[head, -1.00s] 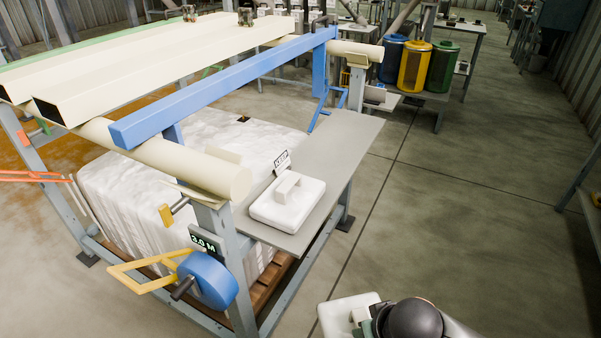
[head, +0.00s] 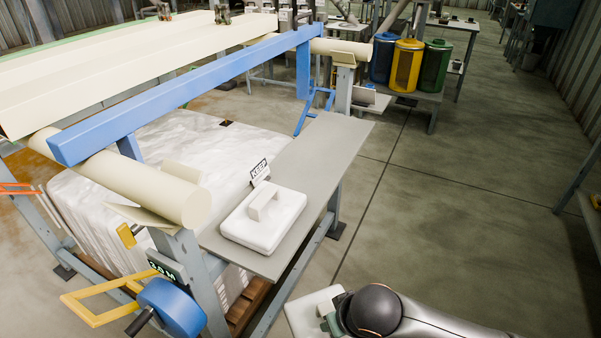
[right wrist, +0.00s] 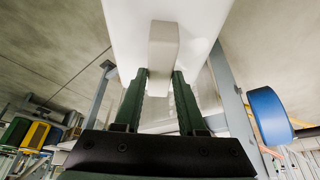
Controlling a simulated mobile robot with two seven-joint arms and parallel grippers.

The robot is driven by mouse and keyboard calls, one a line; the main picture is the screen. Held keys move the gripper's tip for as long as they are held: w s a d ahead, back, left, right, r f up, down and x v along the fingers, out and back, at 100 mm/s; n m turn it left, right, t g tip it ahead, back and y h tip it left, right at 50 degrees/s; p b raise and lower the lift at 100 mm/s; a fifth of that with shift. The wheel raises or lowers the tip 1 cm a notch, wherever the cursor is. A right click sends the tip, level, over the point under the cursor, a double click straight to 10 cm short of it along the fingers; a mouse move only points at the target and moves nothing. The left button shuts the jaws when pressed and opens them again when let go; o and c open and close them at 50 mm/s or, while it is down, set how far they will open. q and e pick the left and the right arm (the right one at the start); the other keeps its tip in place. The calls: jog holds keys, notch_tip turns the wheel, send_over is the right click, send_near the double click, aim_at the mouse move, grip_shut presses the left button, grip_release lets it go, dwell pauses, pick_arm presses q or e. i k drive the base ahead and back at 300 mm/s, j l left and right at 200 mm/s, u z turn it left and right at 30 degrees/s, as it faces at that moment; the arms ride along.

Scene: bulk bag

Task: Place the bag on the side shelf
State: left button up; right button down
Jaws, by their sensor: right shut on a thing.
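A white bag (head: 304,314) with a block-like handle is at the bottom edge of the head view, partly cut off. My right gripper (head: 330,318) is shut on its handle. In the right wrist view my right gripper's dark green fingers (right wrist: 160,82) are on both sides of the pale handle (right wrist: 163,45), with the white bag body behind it. The grey side shelf (head: 325,155) runs along the rack. A second white bag (head: 263,228) with a handle sits on its near end. The held bag is clear of the shelf, nearer me and to the right. My left gripper is not in view.
The far half of the shelf is bare. A blue wheel (head: 171,309) and yellow crank frame (head: 95,300) stick out at the rack's near corner. Open floor lies right.

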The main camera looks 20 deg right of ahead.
aim_at(307, 167)
jog(key=i+l+u, duration=0.1)
jog(key=l+u, duration=0.2)
jog(key=l, duration=0.45)
jog(key=l+u, duration=0.3)
jog(key=l, duration=0.45)
